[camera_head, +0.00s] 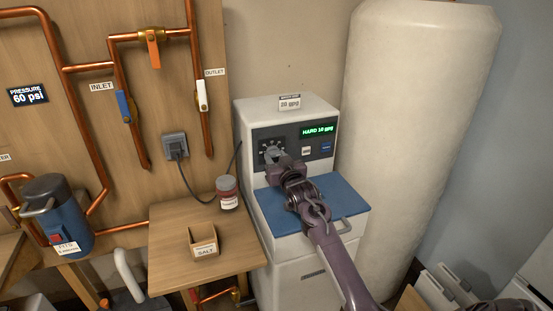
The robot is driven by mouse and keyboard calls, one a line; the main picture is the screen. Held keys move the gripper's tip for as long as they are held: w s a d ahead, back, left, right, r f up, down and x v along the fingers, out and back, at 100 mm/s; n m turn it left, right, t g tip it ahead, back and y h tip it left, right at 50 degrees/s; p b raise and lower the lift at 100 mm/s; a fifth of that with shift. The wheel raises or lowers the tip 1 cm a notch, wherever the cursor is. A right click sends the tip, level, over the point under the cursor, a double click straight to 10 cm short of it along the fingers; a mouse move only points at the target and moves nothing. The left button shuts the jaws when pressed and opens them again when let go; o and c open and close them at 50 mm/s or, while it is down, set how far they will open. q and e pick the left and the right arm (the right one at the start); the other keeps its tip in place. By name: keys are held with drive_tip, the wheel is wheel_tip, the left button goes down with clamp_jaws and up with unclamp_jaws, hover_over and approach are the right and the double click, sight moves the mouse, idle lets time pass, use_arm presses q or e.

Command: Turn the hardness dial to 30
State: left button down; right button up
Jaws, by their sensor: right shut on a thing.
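The hardness dial (267,146) sits at the left of the dark control panel on the white softener cabinet (247,124). Most of the dial is hidden behind my right gripper (275,155), which is shut on it. The green display (318,130) to its right appears to read "HARD 10 gpg". A small tag (290,102) on top of the cabinet shows a gpg figure too small to read surely. My left gripper is not in view.
A blue lid (340,186) juts out below the panel, under my right arm. A small table (165,262) at left holds a salt box (203,243) and a jar (228,190). Copper pipes with valves run on the wooden wall board. A tall pale tank (425,100) stands close at right.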

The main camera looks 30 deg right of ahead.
drive_tip(key=o, duration=1)
drive_tip(key=shift+b+v, duration=0.55)
drive_tip(key=shift+v, duration=3.35)
drive_tip(key=shift+f, duration=0.15)
